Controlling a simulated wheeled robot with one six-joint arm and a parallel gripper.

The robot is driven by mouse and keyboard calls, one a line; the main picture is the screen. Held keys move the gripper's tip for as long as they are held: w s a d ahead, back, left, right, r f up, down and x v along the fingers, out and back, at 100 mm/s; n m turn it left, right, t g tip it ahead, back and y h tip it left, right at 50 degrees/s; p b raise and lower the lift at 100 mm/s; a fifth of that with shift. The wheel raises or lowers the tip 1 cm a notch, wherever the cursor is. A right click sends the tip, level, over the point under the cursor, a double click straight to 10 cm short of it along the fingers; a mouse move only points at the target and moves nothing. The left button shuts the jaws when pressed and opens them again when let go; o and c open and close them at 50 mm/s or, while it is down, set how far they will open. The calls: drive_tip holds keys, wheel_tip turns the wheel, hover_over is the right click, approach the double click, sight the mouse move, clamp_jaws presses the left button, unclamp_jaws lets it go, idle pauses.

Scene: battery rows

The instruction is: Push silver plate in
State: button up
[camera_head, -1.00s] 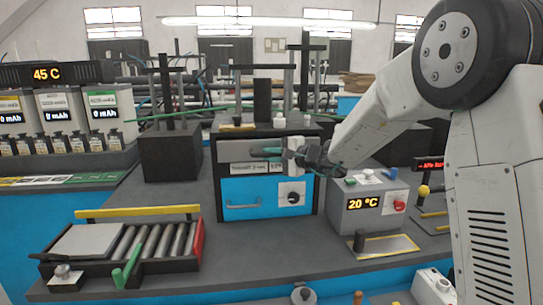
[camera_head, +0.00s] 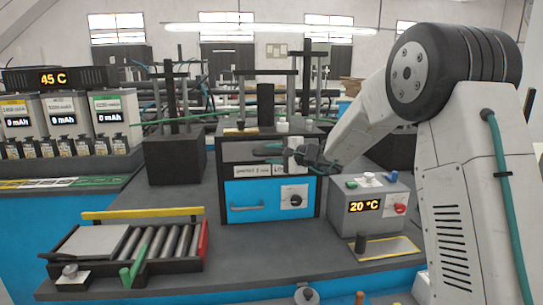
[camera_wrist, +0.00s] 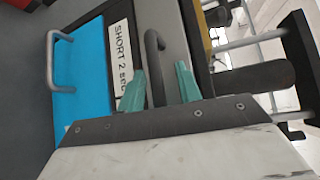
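A silver front plate (camera_head: 237,152) with a dark bar handle sits above a blue drawer (camera_head: 265,200) in the dark cabinet in the middle of the bench. In the wrist view the silver plate (camera_wrist: 187,55) runs beside a "SHORT 2 sec" label, and its handle (camera_wrist: 154,65) stands between my teal fingertips. My gripper (camera_head: 267,153) is at the plate's front, and it shows open in the wrist view (camera_wrist: 160,85), with a finger on each side of the handle and gaps visible. I cannot tell whether either finger touches the plate.
A roller tray (camera_head: 130,262) at the left carries another flat grey plate (camera_head: 92,242). A grey box (camera_head: 368,208) reading 20 °C stands right of the cabinet. Battery testers (camera_head: 65,118) stand at the far left. The bench front between tray and box is clear.

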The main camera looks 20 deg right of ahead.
drive_tip(key=v, duration=0.7)
drive_tip(key=shift+s+d, duration=0.25)
drive_tip(key=shift+s, duration=0.05)
idle(0.3)
drive_tip(key=s+a+f+n+g, duration=0.2)
drive_tip(key=s+a+g, duration=0.15)
drive_tip(key=s, duration=0.45)
drive_tip(key=s+a+f+n+g+h, duration=0.15)
drive_tip(key=s+g, duration=0.25)
drive_tip(key=s, duration=0.4)
drive_tip(key=s+a+f+n+g+y, duration=0.1)
drive_tip(key=s+a+f+n+g, duration=0.15)
drive_tip(key=s, duration=0.55)
drive_tip(key=s+d+n+h, duration=0.2)
drive_tip(key=s+h, duration=0.1)
drive_tip(key=s, duration=0.5)
drive_tip(key=s+d+r+n+g+h, duration=0.1)
drive_tip(key=s+d+n+h, duration=0.1)
drive_tip(key=s, duration=0.6)
drive_tip(key=s+d+n+h, duration=0.2)
drive_tip(key=s+h, duration=0.2)
drive_tip(key=s, duration=0.4)
drive_tip(key=shift+s+r+g, duration=0.15)
drive_tip(key=shift+s+g, duration=0.1)
drive_tip(key=shift+g, duration=0.05)
